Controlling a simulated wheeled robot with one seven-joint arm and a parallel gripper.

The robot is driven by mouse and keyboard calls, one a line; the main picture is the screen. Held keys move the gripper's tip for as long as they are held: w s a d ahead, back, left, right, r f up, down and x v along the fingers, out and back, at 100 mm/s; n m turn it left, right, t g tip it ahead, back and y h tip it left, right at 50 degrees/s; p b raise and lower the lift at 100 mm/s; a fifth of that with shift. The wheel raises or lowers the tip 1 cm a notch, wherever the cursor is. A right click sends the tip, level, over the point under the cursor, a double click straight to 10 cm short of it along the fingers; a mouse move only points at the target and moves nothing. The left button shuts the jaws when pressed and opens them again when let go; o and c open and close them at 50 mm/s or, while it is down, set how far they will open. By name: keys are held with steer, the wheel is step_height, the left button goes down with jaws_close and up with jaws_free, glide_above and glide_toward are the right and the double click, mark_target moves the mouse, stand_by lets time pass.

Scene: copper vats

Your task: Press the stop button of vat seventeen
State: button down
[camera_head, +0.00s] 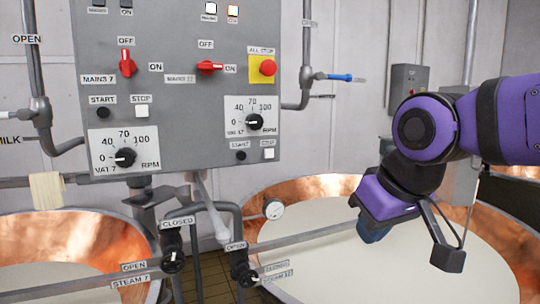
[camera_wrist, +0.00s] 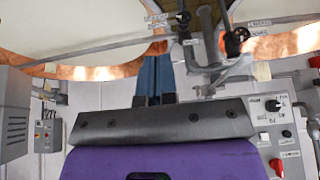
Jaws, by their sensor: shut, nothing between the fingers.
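The grey control panel (camera_head: 190,85) fills the left half of the head view. Its right dial (camera_head: 254,122) has a label that looks like vat 17. Below that dial are a black start button (camera_head: 241,156) and a white stop button (camera_head: 268,153), the stop button on the right. My gripper (camera_head: 370,236) is to the right of the panel and lower, apart from it, pointing down over a vat. In the wrist view its blue fingers (camera_wrist: 155,72) are together and empty. Part of a panel (camera_wrist: 288,152) with a dial and small buttons shows there at the right.
Vat 7 has its own dial (camera_head: 125,158), start button (camera_head: 103,113) and stop button (camera_head: 141,111). A red all-stop button (camera_head: 267,68) sits above the right dial. Pipes and valves (camera_head: 240,268) run below the panel. Open copper vats (camera_head: 318,190) stand below.

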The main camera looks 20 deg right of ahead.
mark_target(273, 155)
stand_by(0.4)
steer(key=w+d+r+m+t+h, duration=0.1)
steer(key=w+m, duration=0.7)
steer(key=w, duration=2.3)
steer(key=r+t, duration=0.1)
steer(key=t, duration=0.1)
steer(key=shift+w+d+m+t, duration=0.25)
steer(key=shift+m+t, duration=0.05)
steer(key=shift+t, duration=0.1)
steer(key=shift+w, duration=4.4)
steer(key=shift+w, duration=0.1)
steer(key=shift+w, duration=0.3)
